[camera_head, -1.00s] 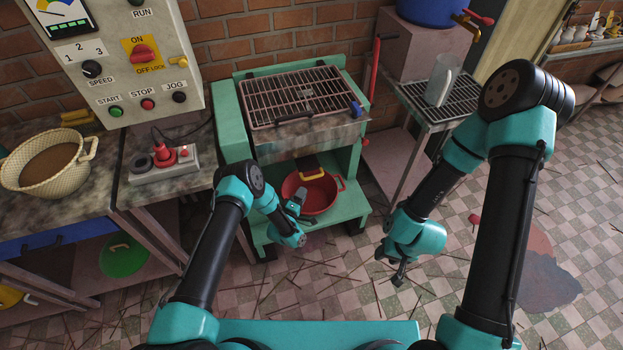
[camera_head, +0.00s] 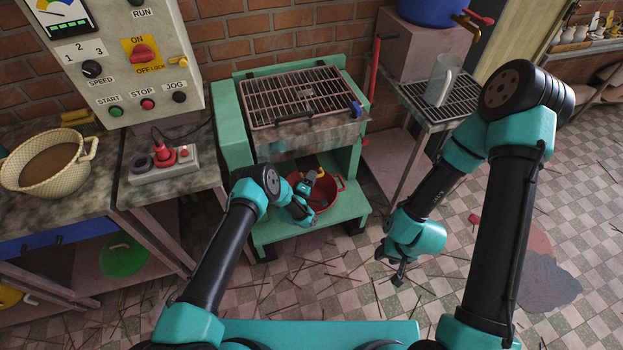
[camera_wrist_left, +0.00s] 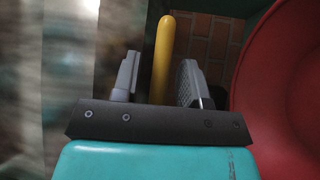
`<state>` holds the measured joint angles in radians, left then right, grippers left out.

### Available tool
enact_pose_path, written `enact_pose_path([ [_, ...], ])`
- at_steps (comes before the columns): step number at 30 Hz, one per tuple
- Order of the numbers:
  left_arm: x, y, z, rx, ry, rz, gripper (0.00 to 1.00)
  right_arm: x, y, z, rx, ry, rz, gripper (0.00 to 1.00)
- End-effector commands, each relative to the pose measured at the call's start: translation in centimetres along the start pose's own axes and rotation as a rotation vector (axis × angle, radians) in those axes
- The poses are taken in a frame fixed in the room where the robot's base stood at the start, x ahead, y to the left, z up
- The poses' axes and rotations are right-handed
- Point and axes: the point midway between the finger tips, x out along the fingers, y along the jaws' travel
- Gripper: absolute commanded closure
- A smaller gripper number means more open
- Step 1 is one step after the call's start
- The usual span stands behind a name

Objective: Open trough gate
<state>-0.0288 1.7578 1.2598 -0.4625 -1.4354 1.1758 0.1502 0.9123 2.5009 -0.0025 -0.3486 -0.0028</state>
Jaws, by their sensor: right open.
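A yellow handle (camera_head: 320,173), apparently the trough gate's, shows under the green machine's (camera_head: 230,120) top, above the red basin (camera_head: 336,188). My left gripper (camera_head: 312,180) is at the handle, low in the machine's front opening. In the left wrist view, the yellow handle (camera_wrist_left: 163,55) stands between the two grey fingers of my left gripper (camera_wrist_left: 160,63). The fingers are open, with a gap on each side of it. The gate itself is hidden or too dark to tell. My right gripper (camera_head: 398,275) is open and empty above the tiled floor, to the right of the machine.
The red basin (camera_wrist_left: 285,80) is close to my left gripper's right finger in its wrist view. A metal grate (camera_head: 300,95) lies on top of the machine. A slatted stand (camera_head: 455,105) with a clear jug (camera_head: 442,80) is at right. A control box (camera_head: 110,60) hangs at left.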

Motion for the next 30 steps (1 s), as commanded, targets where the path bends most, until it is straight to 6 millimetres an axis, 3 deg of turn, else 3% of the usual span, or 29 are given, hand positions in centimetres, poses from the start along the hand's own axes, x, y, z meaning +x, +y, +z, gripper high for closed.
enact_pose_path([
  [12,0.0,0.0,0.0,0.0,0.0,0.0,1.0,0.0,0.0,0.0,0.0,0.0,0.0,0.57],
  [23,-0.1,0.0,0.1,0.0,0.0,0.001,1.0,0.0,0.0,0.0,0.0,0.0,0.0,0.57],
  [30,-1.8,0.5,1.9,-0.001,-0.002,-0.001,1.0,0.0,0.0,0.0,0.0,0.0,0.0,0.57],
])
